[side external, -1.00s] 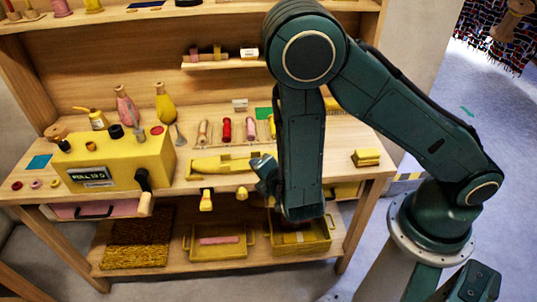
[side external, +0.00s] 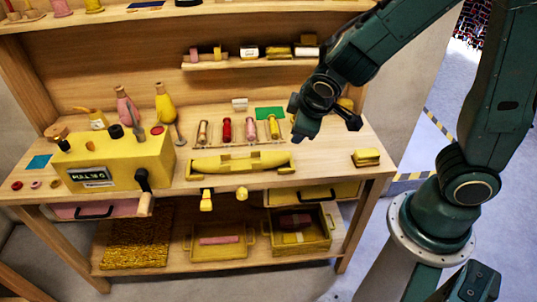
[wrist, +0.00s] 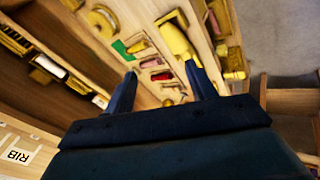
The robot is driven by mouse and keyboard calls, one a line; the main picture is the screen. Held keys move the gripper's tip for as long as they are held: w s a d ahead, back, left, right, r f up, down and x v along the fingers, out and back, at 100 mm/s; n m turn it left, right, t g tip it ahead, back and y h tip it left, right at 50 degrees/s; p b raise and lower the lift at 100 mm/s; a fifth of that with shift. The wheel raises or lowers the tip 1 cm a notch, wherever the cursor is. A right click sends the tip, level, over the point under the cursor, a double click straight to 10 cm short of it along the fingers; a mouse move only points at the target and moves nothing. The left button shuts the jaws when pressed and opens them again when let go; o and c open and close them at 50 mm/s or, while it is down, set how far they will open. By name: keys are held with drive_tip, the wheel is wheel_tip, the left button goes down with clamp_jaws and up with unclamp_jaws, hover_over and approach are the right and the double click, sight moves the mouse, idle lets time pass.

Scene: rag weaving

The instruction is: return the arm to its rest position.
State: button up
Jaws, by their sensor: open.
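My gripper (side external: 322,128) is above the right part of the wooden workbench (side external: 345,160), right of the row of thread spools (side external: 250,128). In the wrist view my gripper (wrist: 160,72) shows two dark blue fingers standing apart, with nothing held between them. My arm reaches in from the upper right in the side view.
A yellow machine (side external: 115,165) with a dark crank stands at the bench's left. A yellow boat-shaped piece (side external: 240,163) lies near the front edge. Yellow bins (side external: 215,248) stand on the lower shelf; the right bin (side external: 315,240) holds a dark red item. A small shelf (side external: 235,62) is behind.

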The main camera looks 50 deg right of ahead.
drive_tip(key=s+r+m+y, duration=0.4)
drive_tip(key=s+r+m, duration=0.1)
drive_tip(key=s+r, duration=0.8)
drive_tip(key=shift+s+r, duration=0.15)
drive_tip(key=shift+s, duration=0.85)
idle(0.6)
